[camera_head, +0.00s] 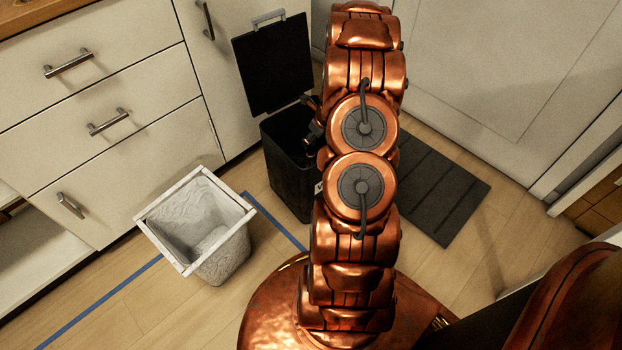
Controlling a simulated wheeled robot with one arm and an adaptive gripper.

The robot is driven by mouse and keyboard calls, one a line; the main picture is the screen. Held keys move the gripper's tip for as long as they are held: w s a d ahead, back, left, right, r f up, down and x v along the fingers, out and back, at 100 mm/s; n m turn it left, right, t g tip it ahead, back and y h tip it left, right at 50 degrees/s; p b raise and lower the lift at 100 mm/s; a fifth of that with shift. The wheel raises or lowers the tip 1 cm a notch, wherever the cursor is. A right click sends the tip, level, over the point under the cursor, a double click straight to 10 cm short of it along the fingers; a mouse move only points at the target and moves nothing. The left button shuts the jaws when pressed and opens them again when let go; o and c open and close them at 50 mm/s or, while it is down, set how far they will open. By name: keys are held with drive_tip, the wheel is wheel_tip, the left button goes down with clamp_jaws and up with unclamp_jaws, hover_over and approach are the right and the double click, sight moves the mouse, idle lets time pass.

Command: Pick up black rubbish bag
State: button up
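A black bin (289,180) stands on the floor with its lid (274,66) raised against the cabinet. The inside of the bin is very dark, and I cannot make out a separate black rubbish bag in it. My copper arm stands in front of the bin's right side. Part of my dark gripper (313,128) shows at the left edge of the arm, over the bin's opening. The rest of it is hidden behind the arm, so its fingers and anything between them cannot be made out.
A white bin (203,229) stands on the floor left of the black bin. Cream drawers (120,150) line the left. A dark grey mat (441,190) lies on the right before a pale door (500,75). Blue tape (100,304) crosses the wooden floor.

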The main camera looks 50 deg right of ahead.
drive_tip(key=b+x, duration=0.1)
drive_tip(key=x, duration=0.2)
drive_tip(key=shift+w+f, duration=0.1)
drive_tip(key=shift+f, duration=0.05)
drive_tip(key=shift+c, duration=0.3)
clamp_jaws()
idle(0.4)
